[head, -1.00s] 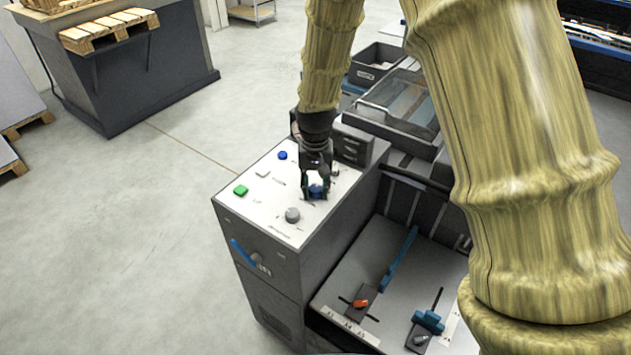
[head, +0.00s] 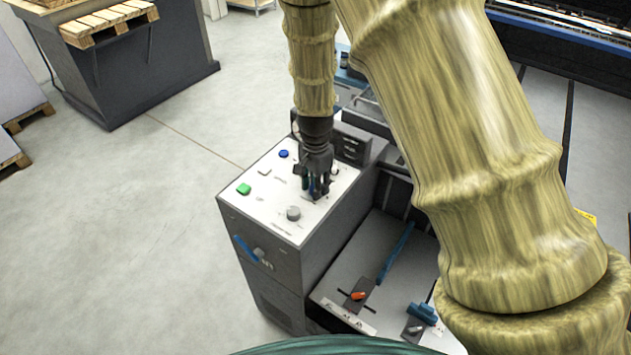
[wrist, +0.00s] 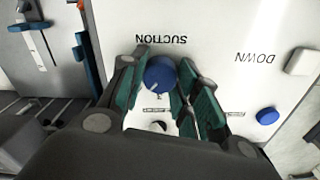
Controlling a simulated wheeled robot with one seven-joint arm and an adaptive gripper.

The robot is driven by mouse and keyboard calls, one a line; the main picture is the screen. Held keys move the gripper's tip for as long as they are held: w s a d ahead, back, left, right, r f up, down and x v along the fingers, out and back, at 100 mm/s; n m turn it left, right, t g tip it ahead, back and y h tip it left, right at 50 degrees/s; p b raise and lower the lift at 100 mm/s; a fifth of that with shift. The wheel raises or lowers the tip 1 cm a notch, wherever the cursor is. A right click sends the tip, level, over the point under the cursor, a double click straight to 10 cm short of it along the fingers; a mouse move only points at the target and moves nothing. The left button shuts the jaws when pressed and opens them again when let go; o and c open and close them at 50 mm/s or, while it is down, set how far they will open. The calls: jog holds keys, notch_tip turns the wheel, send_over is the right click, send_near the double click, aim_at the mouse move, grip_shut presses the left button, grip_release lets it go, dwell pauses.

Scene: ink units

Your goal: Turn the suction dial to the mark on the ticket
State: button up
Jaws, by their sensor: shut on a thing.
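The blue suction dial (wrist: 160,74) sits on the white control panel beside the upside-down word SUCTION. My gripper (wrist: 160,88) is shut on it, with green finger pads at its left and right sides in the wrist view. A pale line shows on the dial's top, but its exact setting is too small to read. In the head view my gripper (head: 316,186) points down at the panel and mostly hides the dial. I cannot make out a ticket in either view.
A grey knob (head: 293,213), a green button (head: 243,189) and a blue button (head: 284,154) stand on the same panel. A dark drawer-like box (head: 351,146) stands close behind my gripper. A lower tray with blue guides (head: 397,252) lies to the right.

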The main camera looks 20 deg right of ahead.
jog(key=shift+m, duration=0.6)
jog(key=o, duration=1.1)
jog(key=shift+c, duration=0.2)
jog(key=shift+r, duration=0.1)
notch_tip(320, 180, up, 12)
dwell(0.3)
